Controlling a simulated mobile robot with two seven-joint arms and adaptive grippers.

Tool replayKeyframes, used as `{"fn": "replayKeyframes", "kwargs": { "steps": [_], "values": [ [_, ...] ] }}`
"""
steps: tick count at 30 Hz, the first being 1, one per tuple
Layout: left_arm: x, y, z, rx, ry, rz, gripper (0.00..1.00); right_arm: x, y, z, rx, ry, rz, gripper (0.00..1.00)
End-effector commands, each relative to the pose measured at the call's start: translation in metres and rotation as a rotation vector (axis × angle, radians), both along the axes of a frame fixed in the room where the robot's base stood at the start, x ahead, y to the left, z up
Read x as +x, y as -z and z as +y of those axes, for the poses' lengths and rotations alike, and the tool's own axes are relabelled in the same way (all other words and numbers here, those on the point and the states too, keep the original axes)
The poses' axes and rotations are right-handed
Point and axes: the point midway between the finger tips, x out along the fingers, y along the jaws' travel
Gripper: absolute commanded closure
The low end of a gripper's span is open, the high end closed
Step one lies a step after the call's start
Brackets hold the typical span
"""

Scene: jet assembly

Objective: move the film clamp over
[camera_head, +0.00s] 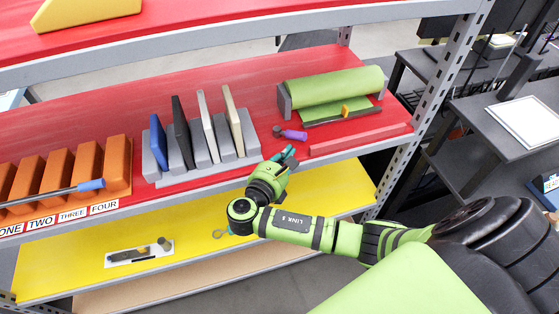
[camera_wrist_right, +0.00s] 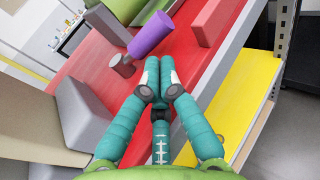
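A green film roll (camera_head: 333,87) sits in a grey holder on the red shelf, with a small orange piece (camera_head: 346,111) at its front. A purple handle (camera_head: 294,135) with a dark red round end (camera_head: 277,131) lies in front of the roll. I cannot tell which of these is the film clamp. In the right wrist view the purple handle (camera_wrist_right: 150,35) and round end (camera_wrist_right: 122,66) lie just beyond my fingertips. My right gripper (camera_head: 288,154) is over the shelf's front edge; its teal fingertips (camera_wrist_right: 160,62) are together with nothing seen between them. My left gripper is out of view.
Upright panels in a grey rack (camera_head: 187,165) stand left of my right gripper. Orange bins (camera_head: 90,165) are further left. A red block (camera_head: 345,141) lies at the shelf's right front. A yellow shelf (camera_head: 200,215) is below, and a grey perforated post (camera_head: 430,105) stands at right.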

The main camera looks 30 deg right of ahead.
Motion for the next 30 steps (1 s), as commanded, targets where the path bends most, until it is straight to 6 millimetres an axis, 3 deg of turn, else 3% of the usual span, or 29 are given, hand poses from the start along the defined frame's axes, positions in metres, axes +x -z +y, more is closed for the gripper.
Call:
{"fn": "replayKeyframes", "kwargs": {
  "steps": [6, 17, 24, 30],
  "values": [
    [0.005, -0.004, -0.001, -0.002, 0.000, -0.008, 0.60, 0.010, 0.002, -0.015, 0.001, 0.000, -0.001, 1.00],
    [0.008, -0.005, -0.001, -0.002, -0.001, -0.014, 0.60, 0.010, 0.002, -0.016, 0.002, -0.001, -0.001, 1.00],
    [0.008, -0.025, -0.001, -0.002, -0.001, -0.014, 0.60, 0.013, -0.003, -0.025, 0.000, -0.042, 0.001, 1.00],
    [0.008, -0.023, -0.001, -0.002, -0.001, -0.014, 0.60, 0.015, 0.001, -0.026, 0.002, -0.052, -0.002, 1.00]
  ]
}}
